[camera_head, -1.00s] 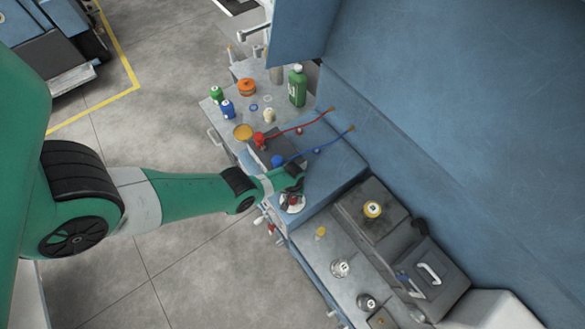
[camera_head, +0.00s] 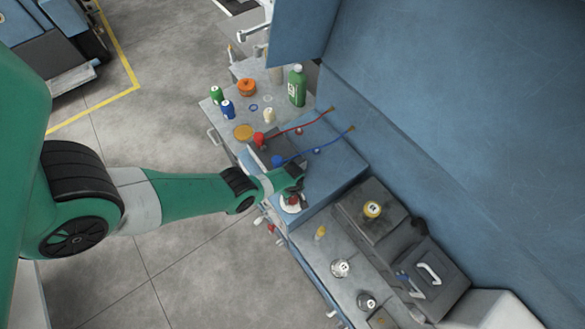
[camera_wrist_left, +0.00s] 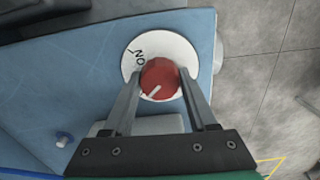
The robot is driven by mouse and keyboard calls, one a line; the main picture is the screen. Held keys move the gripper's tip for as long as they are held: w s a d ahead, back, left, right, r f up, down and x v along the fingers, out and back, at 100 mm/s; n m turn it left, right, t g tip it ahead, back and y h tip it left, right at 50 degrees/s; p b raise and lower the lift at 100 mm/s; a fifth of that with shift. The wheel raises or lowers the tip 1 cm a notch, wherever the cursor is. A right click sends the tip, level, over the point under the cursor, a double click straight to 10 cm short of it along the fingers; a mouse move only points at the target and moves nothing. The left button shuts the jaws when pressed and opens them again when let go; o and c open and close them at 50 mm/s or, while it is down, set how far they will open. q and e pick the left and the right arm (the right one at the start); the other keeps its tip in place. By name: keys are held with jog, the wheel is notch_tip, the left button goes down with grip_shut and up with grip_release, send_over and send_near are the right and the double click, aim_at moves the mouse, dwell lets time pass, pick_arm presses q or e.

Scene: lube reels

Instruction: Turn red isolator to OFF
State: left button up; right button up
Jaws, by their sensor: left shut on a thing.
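The red isolator (camera_wrist_left: 159,78) is a round red knob with a pale pointer line, on a white round plate (camera_wrist_left: 134,62) fixed to a blue panel. The word ON shows on the plate at the upper left of the knob. The pointer line lies toward the lower left in the left wrist view, away from the ON word. My left gripper (camera_wrist_left: 158,88) has one finger on each side of the knob and is shut on it. In the head view my left gripper (camera_head: 291,194) covers most of the knob, and part of the white plate (camera_head: 291,207) shows. My right gripper is not in view.
Red and blue hoses run near a red cap (camera_head: 259,139) and a blue cap (camera_head: 277,160) beside my gripper. Several bottles, including a green one (camera_head: 297,86), stand on the metal table behind. A dark box with a handle (camera_head: 429,273) stands to the right.

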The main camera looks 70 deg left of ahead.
pick_arm(q)
jog(key=shift+n, duration=0.4)
jog(key=o, duration=1.4)
jog(key=shift+c, duration=0.2)
